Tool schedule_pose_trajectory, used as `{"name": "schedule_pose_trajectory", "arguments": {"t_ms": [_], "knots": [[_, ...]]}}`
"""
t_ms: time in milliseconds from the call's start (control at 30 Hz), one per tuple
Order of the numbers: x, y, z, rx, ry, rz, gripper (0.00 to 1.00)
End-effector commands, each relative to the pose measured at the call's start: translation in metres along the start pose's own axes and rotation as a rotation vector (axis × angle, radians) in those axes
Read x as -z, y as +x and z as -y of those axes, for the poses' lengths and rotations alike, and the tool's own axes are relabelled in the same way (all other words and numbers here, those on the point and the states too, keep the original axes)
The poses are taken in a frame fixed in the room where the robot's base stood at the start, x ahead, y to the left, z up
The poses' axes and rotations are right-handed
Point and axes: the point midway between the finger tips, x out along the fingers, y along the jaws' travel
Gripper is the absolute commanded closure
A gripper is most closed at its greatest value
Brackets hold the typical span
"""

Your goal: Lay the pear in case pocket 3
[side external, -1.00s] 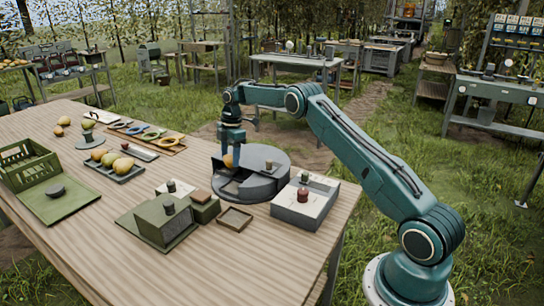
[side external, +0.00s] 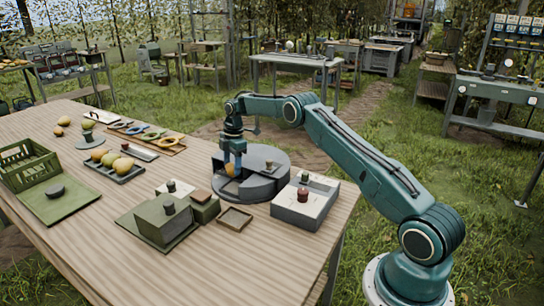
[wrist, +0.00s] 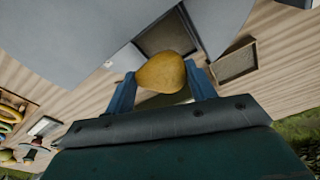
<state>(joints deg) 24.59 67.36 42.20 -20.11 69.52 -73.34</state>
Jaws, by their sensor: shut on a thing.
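My gripper (side external: 233,160) is shut on a yellow-orange pear (side external: 229,170). It holds the pear low, at the open front-left part of a round grey case (side external: 264,182). In the wrist view the pear (wrist: 162,70) sits between the two blue fingers (wrist: 162,88). Beyond it are the case's grey top (wrist: 75,35) and a dark recessed pocket (wrist: 168,32). I cannot tell whether the pear touches the pocket floor, and I can read no pocket number.
A grey box with a dark red knob (side external: 303,194) stands right of the case. An olive box (side external: 163,222) and a small brown tray (side external: 235,218) lie in front. A dark tray of pears (side external: 113,166) and a green crate (side external: 27,166) are farther left.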

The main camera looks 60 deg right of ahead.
Motion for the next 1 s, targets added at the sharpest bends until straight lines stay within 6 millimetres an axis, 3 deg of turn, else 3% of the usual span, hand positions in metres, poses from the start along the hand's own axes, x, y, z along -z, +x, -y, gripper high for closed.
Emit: {"name": "schedule_pose_trajectory", "arguments": {"t_ms": [400,900,933,1000], "knots": [[-0.005,0.046,0.001,0.002,0.0,0.0,0.72],[-0.006,0.053,0.0,0.001,0.0,0.0,0.72],[-0.006,0.053,0.0,0.001,0.0,0.0,0.43],[-0.006,0.053,0.0,0.001,0.0,0.0,0.36]]}}
